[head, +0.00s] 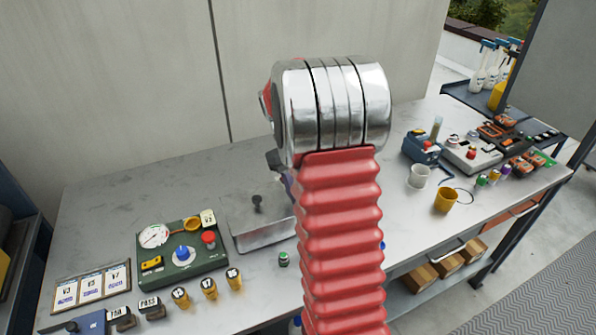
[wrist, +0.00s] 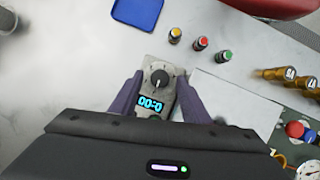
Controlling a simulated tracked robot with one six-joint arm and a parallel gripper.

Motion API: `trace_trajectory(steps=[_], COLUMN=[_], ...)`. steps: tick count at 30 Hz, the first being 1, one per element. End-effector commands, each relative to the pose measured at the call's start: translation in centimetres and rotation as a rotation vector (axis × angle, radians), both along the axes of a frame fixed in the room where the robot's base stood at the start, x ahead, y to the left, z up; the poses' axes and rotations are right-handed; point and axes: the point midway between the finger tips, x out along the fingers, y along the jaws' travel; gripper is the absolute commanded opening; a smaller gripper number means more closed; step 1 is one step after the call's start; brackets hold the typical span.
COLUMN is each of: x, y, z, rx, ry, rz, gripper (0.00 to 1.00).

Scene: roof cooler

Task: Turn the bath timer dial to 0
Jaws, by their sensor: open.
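The bath timer is a small grey box (wrist: 147,87) on the bench in the wrist view. It has a round black dial (wrist: 159,79) and a lit cyan display (wrist: 151,103) that seems to read 00:0, its end partly cut off. The dial's pointer is too small to read surely. My gripper (wrist: 158,84) is open, with one purple-grey finger on each side of the timer. The dial lies between the fingers; I cannot tell whether they touch the timer. In the head view my red arm hides the timer and most of my gripper.
A blue tray (wrist: 137,12) and small yellow-, red- and green-capped bottles (wrist: 200,43) lie beyond the timer. A flat metal box (head: 260,232) and a green gauge panel (head: 182,266) stand left of my arm in the head view. Cups (head: 445,202) stand right.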

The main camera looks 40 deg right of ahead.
Motion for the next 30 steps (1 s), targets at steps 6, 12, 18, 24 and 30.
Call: trace_trajectory(steps=[6, 12, 18, 24, 30], x=[1.2, 2.5, 3.8, 4.8, 5.2], y=[0.1, 0.1, 0.2, 0.2, 0.3], z=[2.6, 5.8, 8.8, 11.1, 12.1], rx=[-0.002, -0.001, -0.002, -0.002, -0.001], ry=[-0.003, -0.002, -0.003, -0.002, -0.001], rz=[0.001, 0.0, 0.002, 0.002, 0.0], gripper=[0.42, 0.42, 0.42, 0.42, 0.42])
